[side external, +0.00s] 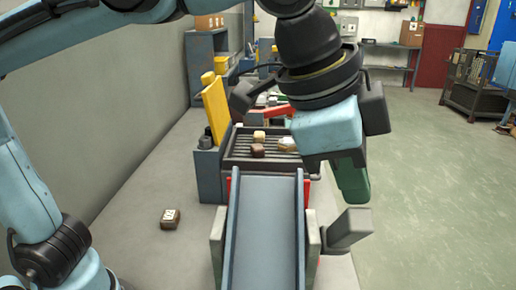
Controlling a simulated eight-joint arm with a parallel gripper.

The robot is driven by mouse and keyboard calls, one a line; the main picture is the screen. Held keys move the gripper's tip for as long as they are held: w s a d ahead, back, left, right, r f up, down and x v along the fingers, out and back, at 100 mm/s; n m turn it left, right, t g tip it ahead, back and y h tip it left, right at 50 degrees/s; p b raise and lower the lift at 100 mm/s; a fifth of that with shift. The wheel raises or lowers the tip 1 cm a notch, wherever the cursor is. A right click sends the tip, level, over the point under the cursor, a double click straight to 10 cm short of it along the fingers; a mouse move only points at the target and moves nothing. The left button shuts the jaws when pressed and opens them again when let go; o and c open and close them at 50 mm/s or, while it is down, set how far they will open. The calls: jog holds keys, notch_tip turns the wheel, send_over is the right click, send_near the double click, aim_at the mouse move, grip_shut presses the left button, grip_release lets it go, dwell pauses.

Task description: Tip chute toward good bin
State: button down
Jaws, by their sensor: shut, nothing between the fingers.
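The chute (265,235) is a blue-grey channel with raised side walls, in the lower middle of the side external view. It runs from the grated tray toward the near edge, between two grey-green supports. A grey block like a handle (352,226) sticks out at its right side. My gripper (347,166) hangs above and to the right of the chute, pointing down, shut and empty. It appears apart from the grey block, above it. A green block (352,184) shows at the gripper's lower end; I cannot tell whether it belongs to the gripper. No good bin can be made out clearly.
A dark grated tray (233,160) behind the chute holds several small brown and cream pieces. A brown block (170,218) lies alone on the grey surface at left. A yellow post (215,108) stands left of the tray. Open floor lies at right.

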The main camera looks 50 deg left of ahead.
jog(key=w+a+v, duration=0.1)
jog(key=v, duration=1)
jog(key=shift+w+r, duration=0.35)
jog(key=shift+r, duration=0.05)
jog(key=w+a+f+n+t+y, duration=0.1)
jog(key=w+a+f+n, duration=0.3)
jog(key=a+f, duration=0.55)
jog(key=w+a+f+n+t+y, duration=0.1)
jog(key=w+a+f+n, duration=0.1)
jog(key=a+f+n, duration=0.6)
jog(key=s+a+f, duration=0.1)
jog(key=a+f, duration=0.2)
jog(key=f, duration=0.2)
jog(key=s+a+f+t, duration=0.1)
jog(key=s+a+f, duration=0.1)
jog(key=f, duration=0.3)
jog(key=shift+s+a+f+y, duration=0.25)
jog(key=shift+a+f+y, duration=0.05)
jog(key=shift+a, duration=0.15)
